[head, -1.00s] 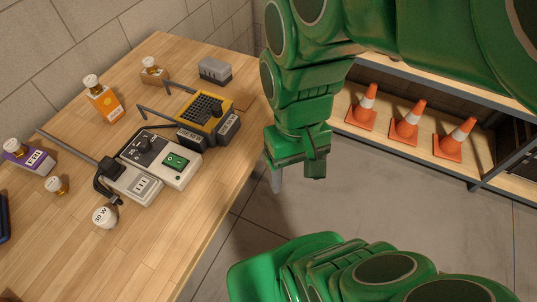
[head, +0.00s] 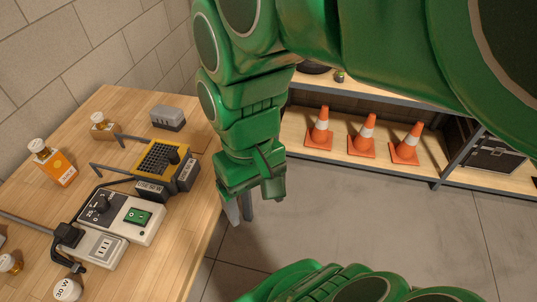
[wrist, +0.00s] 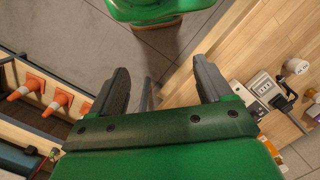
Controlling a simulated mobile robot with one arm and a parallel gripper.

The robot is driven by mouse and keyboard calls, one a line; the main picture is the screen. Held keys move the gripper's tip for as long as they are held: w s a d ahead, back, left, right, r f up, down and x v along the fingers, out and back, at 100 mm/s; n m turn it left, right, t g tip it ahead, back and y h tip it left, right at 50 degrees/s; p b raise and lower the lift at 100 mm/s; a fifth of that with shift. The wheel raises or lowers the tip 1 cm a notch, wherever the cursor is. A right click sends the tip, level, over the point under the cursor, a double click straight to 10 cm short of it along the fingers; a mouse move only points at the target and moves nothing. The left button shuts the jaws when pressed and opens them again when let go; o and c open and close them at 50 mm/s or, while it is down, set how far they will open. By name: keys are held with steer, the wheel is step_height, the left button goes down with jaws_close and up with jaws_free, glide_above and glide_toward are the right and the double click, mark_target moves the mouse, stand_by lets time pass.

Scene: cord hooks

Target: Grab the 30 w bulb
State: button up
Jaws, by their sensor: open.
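The 30 W bulb (head: 66,289) is a small white piece with "30 W" printed on it. It lies on the wooden table (head: 180,262) at the lower left of the head view, just in front of the grey-white switch box (head: 118,222). In the wrist view the white bulb (wrist: 297,66) shows at the right edge. My gripper (head: 238,210) hangs beyond the table's right edge, well apart from the bulb.
A hooked cord and black plug (head: 68,236) lie beside the bulb. Three orange cones (head: 362,137) sit on a low shelf. Floor between is clear.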

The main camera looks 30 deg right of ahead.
steer(key=w+a+r+n+t+y, duration=0.2)
steer(key=w+a+r+y, duration=0.1)
steer(key=w+a, duration=0.55)
steer(key=w+a+r+n+t+y, duration=0.25)
steer(key=w+a, duration=0.25)
steer(key=a, duration=0.7)
steer(key=w+a+r+m+t+y, duration=0.1)
steer(key=w+a+r+t+y, duration=0.2)
steer(key=a, duration=1)
steer(key=w+a+r+m+t+y, duration=0.15)
steer(key=a+r+t, duration=0.35)
steer(key=a, duration=0.9)
steer(key=s+d+f+m+t+h, duration=0.25)
steer(key=s+d+f+h, duration=0.25)
steer(key=s+f+h, duration=0.65)
steer(key=y, duration=0.2)
glide_toward(63, 291)
steer(key=shift+w+a+f+n+h, duration=0.15)
steer(key=shift+w+f+n+h, duration=0.1)
steer(key=shift+w, duration=0.3)
steer(key=shift+x, duration=3.9)
